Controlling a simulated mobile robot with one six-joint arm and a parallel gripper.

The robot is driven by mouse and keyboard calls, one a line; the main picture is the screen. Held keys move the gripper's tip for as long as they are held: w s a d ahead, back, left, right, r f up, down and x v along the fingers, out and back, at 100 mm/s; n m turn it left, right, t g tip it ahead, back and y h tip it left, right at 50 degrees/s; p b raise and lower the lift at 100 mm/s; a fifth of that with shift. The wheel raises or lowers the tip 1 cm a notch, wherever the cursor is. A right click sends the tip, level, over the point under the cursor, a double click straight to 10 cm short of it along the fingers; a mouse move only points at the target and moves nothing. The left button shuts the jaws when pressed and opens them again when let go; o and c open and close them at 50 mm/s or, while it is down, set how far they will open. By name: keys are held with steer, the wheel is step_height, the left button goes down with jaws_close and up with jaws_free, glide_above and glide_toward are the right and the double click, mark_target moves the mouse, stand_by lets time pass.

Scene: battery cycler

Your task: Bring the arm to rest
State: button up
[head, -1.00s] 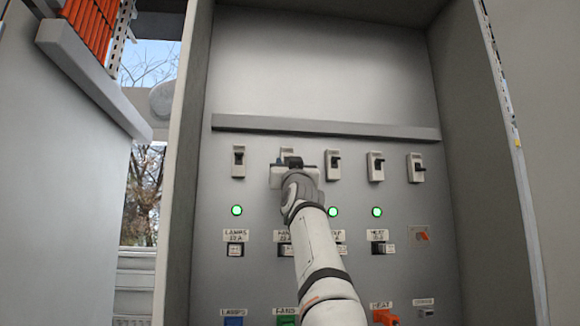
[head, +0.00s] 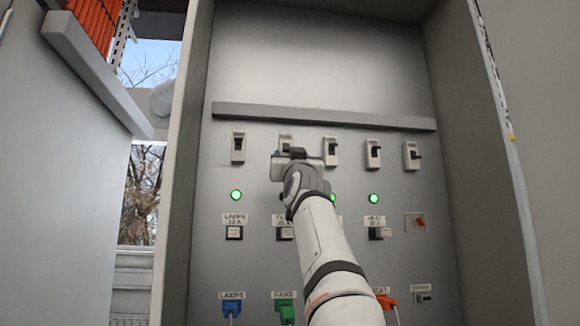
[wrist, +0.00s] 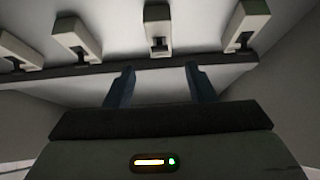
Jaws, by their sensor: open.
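My gripper (head: 293,156) is in front of the grey panel (head: 300,88), just below the second breaker switch from the left (head: 286,143) in the head view. In the wrist view its two dark fingers (wrist: 160,84) stand apart with nothing between them. A breaker switch (wrist: 158,32) shows beyond the fingers, apart from them. My wrist and forearm hide part of the panel's middle, including the area below the second switch.
Other breaker switches, such as the leftmost (head: 238,148) and rightmost (head: 411,155), line the row. A grey ledge (head: 320,117) runs above. Green lamps (head: 236,195) and coloured plugs (head: 285,310) sit below. Cabinet side walls (head: 468,150) bound the space.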

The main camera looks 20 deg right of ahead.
steer(key=shift+s+a+f+b, duration=0.2)
steer(key=shift+s+f+b, duration=0.15)
steer(key=shift+s, duration=0.25)
steer(key=shift+w, duration=0.1)
steer(key=w+a+f+n+g+y+p, duration=0.1)
steer(key=a+f+g+y+p, duration=0.35)
steer(key=f, duration=0.75)
steer(key=a+f+n+g+y+p, duration=0.15)
steer(key=a+f+g+p, duration=0.5)
steer(key=f, duration=0.65)
steer(key=s+a+f+g+p, duration=0.2)
steer(key=s+f+g+p, duration=0.2)
steer(key=s+f, duration=0.9)
steer(key=s+a+f+g+p, duration=0.3)
steer(key=s+f+g+p, duration=0.2)
steer(key=s+f, duration=0.9)
steer(key=shift+s+a+f+n+g+y, duration=0.2)
steer(key=shift+s+n+g+y, duration=0.2)
steer(key=shift+s+g, duration=0.4)
